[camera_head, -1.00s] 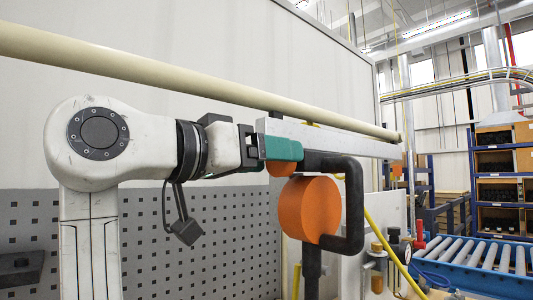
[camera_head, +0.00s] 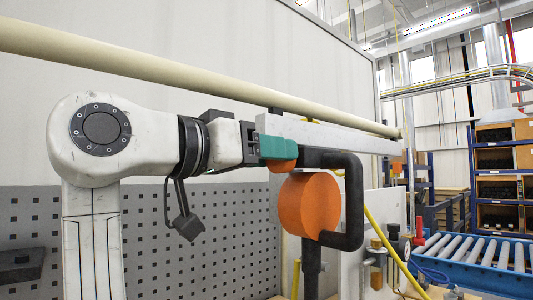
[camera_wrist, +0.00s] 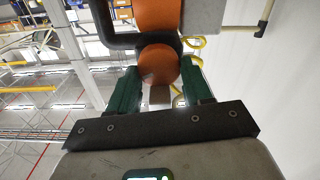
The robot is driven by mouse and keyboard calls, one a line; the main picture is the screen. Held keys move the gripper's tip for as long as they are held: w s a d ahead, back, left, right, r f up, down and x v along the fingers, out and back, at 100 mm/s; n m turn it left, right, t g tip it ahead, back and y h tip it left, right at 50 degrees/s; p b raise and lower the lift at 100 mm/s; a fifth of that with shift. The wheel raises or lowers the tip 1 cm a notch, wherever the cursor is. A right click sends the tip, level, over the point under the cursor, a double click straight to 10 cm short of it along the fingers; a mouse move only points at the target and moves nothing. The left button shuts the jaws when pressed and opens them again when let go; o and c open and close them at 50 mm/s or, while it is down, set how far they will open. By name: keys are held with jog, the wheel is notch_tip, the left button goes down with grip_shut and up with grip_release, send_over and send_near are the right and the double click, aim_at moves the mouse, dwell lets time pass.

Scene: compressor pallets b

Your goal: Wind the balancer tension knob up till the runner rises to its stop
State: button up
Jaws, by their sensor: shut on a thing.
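An orange round knob (camera_wrist: 158,65) sits between the two green fingers of my gripper (camera_wrist: 158,88) in the wrist view, and the gripper is shut on it. In the head view the near green finger of my gripper (camera_head: 285,148) covers most of the knob; only a small orange part (camera_head: 282,166) shows below it. A larger orange drum (camera_head: 309,205) hangs just below, partly framed by a black bent bar (camera_head: 354,200); the drum also shows above the knob in the wrist view (camera_wrist: 157,14). I cannot make out the runner for certain.
A light grey beam (camera_head: 335,133) runs right from behind my gripper, under a long cream pipe (camera_head: 150,72). A yellow hose (camera_head: 385,245) hangs at the right. A blue roller conveyor (camera_head: 480,257) and shelving (camera_head: 505,165) stand farther right. A perforated grey panel (camera_head: 225,240) is behind.

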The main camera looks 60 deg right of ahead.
jog(key=shift+m+b, duration=0.4)
jog(key=shift+m, duration=1)
jog(key=o, duration=1)
jog(key=shift+o, duration=0.2)
jog(key=b+v, duration=0.1)
jog(key=v, duration=0.9)
jog(key=shift+a, duration=0.4)
